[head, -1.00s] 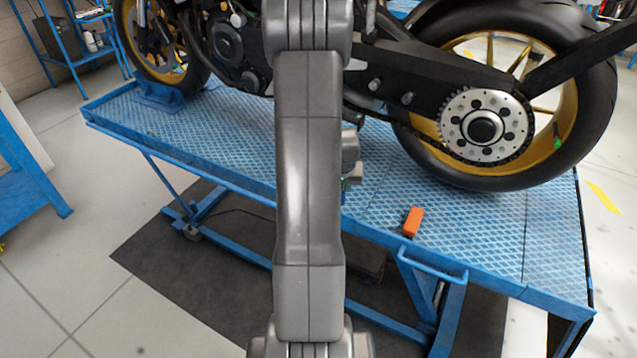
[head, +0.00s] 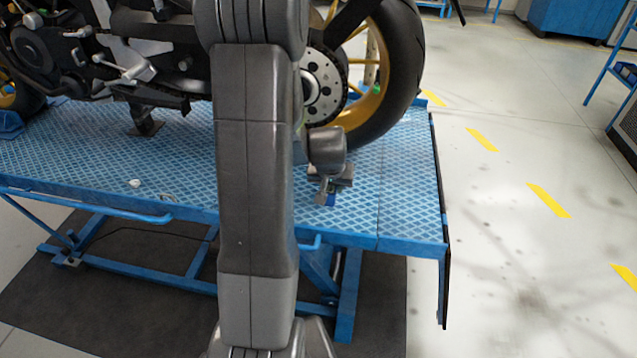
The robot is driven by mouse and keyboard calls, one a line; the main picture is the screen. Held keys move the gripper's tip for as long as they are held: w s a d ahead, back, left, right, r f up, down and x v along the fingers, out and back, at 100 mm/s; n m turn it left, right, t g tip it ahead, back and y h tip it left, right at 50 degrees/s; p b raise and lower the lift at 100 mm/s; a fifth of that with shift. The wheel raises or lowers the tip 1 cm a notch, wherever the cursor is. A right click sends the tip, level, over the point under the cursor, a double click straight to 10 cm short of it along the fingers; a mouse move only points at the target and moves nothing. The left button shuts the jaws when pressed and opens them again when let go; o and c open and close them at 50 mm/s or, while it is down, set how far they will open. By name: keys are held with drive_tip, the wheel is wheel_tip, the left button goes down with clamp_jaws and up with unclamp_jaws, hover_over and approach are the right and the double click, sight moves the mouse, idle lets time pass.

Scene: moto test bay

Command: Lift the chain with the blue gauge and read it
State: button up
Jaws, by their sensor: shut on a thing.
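My gripper (head: 328,194) shows small to the right of my arm, low over the right part of the blue bench top. It is shut on a small blue thing, the blue gauge (head: 331,200), of which only a bit shows at the fingertips. I cannot read any marking on it. The rear sprocket (head: 323,88) is a pale perforated disc inside the rear wheel, partly covered by my arm. The chain's lower run is hidden behind my arm. My gripper is in front of and below the sprocket, apart from it in the picture.
The motorcycle's rear tyre (head: 399,75) stands behind my gripper. The blue lift bench (head: 410,200) ends just right of it. Small pale items (head: 135,183) lie on the bench at left. The floor (head: 530,260) at right is clear, with yellow dashes.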

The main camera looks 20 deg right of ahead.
sight(332, 212)
drive_tip(key=shift+s+d+f, duration=0.15)
drive_tip(key=shift+d+f, duration=0.1)
wheel_tip(332, 212, down, 6)
drive_tip(key=b, duration=0.4)
drive_tip(key=shift+a+r+b, duration=0.1)
drive_tip(key=shift+r+b, duration=0.1)
drive_tip(key=shift+b, duration=0.15)
drive_tip(key=shift+f+b, duration=0.5)
drive_tip(key=shift+b, duration=0.1)
drive_tip(key=o, duration=1.2)
drive_tip(key=shift+c, duration=0.2)
drive_tip(key=p+v, duration=0.1)
drive_tip(key=v, duration=1.3)
drive_tip(key=shift+p, duration=0.3)
drive_tip(key=shift+f, duration=0.15)
